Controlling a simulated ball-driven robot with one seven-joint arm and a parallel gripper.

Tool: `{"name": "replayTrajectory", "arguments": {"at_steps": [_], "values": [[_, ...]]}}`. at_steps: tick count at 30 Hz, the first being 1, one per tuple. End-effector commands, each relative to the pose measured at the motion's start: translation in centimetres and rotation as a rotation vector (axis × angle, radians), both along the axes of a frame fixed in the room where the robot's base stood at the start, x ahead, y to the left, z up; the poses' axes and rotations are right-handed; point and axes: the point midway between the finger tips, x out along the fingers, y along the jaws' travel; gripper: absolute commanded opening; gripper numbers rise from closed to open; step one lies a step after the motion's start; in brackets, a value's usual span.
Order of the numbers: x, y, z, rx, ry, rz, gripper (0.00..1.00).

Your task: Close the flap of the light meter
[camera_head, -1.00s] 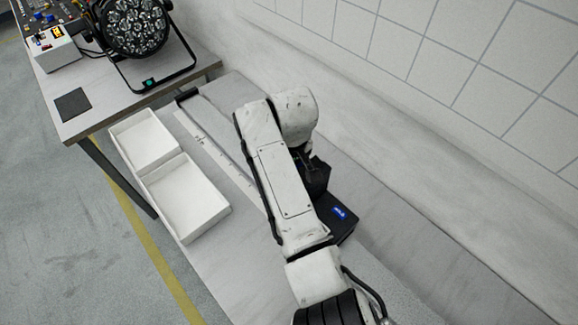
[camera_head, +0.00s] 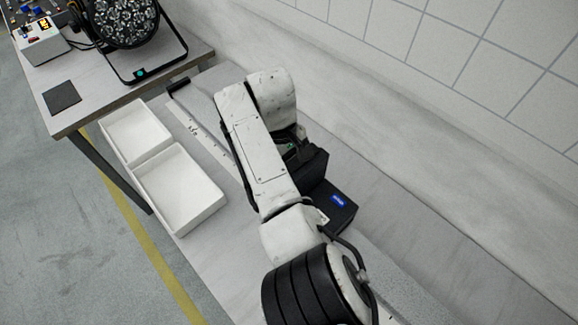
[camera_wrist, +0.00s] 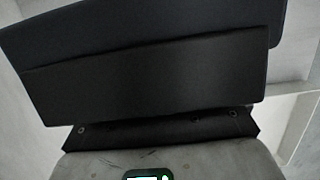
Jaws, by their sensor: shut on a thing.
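The light meter (camera_head: 340,218) is a black box with a blue label, on the grey bench just right of my arm in the head view. My gripper (camera_head: 312,166) is a dark shape beside the white wrist, directly above the far side of the box. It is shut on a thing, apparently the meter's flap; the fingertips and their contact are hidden. In the wrist view, wide dark panels fill the upper half, above a black strip with screws; I cannot tell which panel is flap and which is finger. The flap's angle is unclear.
Two open white trays (camera_head: 222,196) stand left of the arm. A pale ruler-like strip (camera_head: 205,139) lies between them and the arm. A higher table (camera_head: 110,95) at upper left holds a par can (camera_head: 125,22) and a white box (camera_head: 38,47). A tiled wall rises at right.

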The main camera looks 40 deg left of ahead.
Motion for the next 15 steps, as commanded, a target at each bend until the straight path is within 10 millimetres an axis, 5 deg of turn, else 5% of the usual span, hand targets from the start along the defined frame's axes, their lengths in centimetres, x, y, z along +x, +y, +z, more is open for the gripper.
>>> {"name": "replayTrajectory", "arguments": {"at_steps": [2, 3, 6, 15], "values": [[0.02, -0.07, -0.16, 0.001, 0.001, -0.001, 0.34], [0.02, -0.06, -0.17, 0.001, 0.001, 0.000, 0.91], [0.01, -0.05, -0.15, 0.001, 0.001, 0.000, 1.00], [0.01, 0.13, 0.30, 0.003, 0.000, 0.001, 1.00]]}}
